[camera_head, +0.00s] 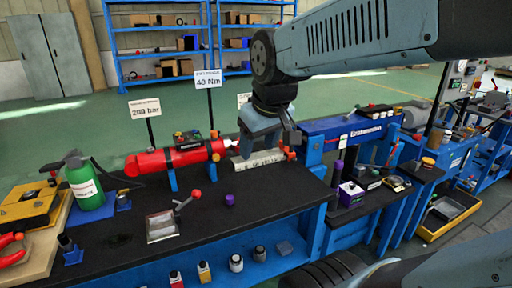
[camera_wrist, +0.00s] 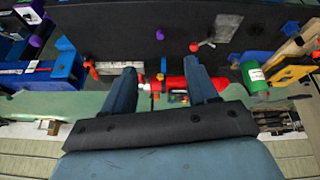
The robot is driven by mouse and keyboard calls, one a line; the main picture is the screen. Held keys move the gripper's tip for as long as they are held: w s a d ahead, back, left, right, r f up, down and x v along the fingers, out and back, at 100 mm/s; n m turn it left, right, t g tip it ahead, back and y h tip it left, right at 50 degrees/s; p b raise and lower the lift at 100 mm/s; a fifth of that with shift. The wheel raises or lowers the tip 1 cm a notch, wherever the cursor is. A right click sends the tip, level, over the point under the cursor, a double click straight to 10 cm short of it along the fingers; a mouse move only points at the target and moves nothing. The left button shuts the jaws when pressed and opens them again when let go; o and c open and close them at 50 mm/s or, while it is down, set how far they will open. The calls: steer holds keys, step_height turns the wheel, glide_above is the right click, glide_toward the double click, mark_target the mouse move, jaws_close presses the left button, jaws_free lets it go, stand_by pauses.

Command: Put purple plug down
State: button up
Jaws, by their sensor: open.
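The purple plug (camera_head: 230,199) is a small short cylinder standing on the black bench top (camera_head: 265,215), in front of the red cylinder. In the wrist view the plug (camera_wrist: 160,35) shows as a small purple spot beyond my fingertips, with bare bench around it. My gripper (camera_head: 260,138) is above the back of the bench, by the right end of the red cylinder, behind and above the plug and apart from it. In the wrist view my gripper's fingers (camera_wrist: 160,72) are spread with nothing held between them.
The red cylinder (camera_head: 170,159) lies on blue supports at the back. A pale block (camera_head: 258,160) is under my gripper. A red-knobbed lever (camera_head: 188,200) and metal tray (camera_head: 162,226) stand left of the plug. A green bottle (camera_head: 84,183) is further left. The bench right of the plug is clear.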

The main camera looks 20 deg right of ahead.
steer(key=shift+s+d+r+m+t, duration=0.15)
steer(key=shift+s+m, duration=0.35)
steer(key=shift+s, duration=0.45)
steer(key=shift+s+r+m+t, duration=0.15)
steer(key=shift+s+m, duration=0.35)
steer(key=shift+s, duration=0.45)
